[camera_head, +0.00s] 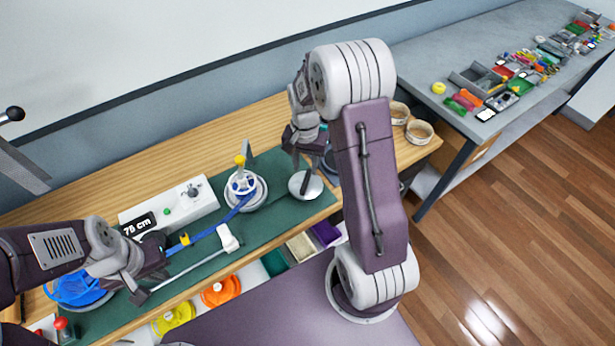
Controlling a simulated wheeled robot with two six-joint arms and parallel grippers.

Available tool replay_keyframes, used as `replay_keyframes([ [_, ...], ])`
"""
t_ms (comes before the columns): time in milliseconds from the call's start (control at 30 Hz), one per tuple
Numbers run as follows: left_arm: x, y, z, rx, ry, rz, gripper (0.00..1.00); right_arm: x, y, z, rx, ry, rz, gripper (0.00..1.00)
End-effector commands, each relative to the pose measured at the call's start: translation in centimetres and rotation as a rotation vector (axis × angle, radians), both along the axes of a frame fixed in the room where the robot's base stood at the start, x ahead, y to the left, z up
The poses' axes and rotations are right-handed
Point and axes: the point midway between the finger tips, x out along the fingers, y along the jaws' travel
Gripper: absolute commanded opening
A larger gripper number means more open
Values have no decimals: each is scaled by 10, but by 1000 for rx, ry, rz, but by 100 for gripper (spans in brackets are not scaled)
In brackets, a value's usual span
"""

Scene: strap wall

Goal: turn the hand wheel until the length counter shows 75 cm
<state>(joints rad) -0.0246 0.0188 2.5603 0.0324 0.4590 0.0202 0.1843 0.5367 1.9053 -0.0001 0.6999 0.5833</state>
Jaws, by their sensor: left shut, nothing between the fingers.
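The hand wheel (241,184), pale with a yellow knob (240,160) on top, stands on the green mat with blue strap wound at it. The length counter (138,225) is a black display on a white box; it seems to read 75 or 76 cm, the last digit being small. The blue strap (210,231) runs from the wheel down left past a yellow clip. My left gripper (140,294) is shut and empty above the mat's left part, well left of the wheel. My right gripper (298,158) is right of the wheel, apart from it; its fingers are partly hidden.
A blue spool (78,287) is at left. A white slider (228,238) sits on a rail along the mat's front. Orange and yellow spools (221,290) are below the bench edge.

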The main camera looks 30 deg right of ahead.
Motion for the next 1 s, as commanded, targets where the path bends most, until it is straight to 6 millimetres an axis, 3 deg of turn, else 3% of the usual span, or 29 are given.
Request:
replay_keyframes([
  [100, 0, 0, 3, 0, 0, 0, 0, -2, 0, -26, 1, 6, 1, 36],
  [300, 0, 0, 6, 0, 0, 0, 0, -1, 0, -58, 1, 4, 1, 36],
  [633, 0, 0, 6, 0, 0, 0, 0, 0, 0, -67, 0, 0, 1, 36],
  [667, 0, 0, 6, 0, 0, 0, 0, 0, 0, -67, 0, 0, 1, 34],
  [800, 0, 0, 6, 0, 0, 0, 0, 0, 0, -67, 0, 0, 1, 0],
  [1000, 0, 0, 8, 0, 0, 0, 0, 0, 0, -65, 0, 0, -42, 0],
])
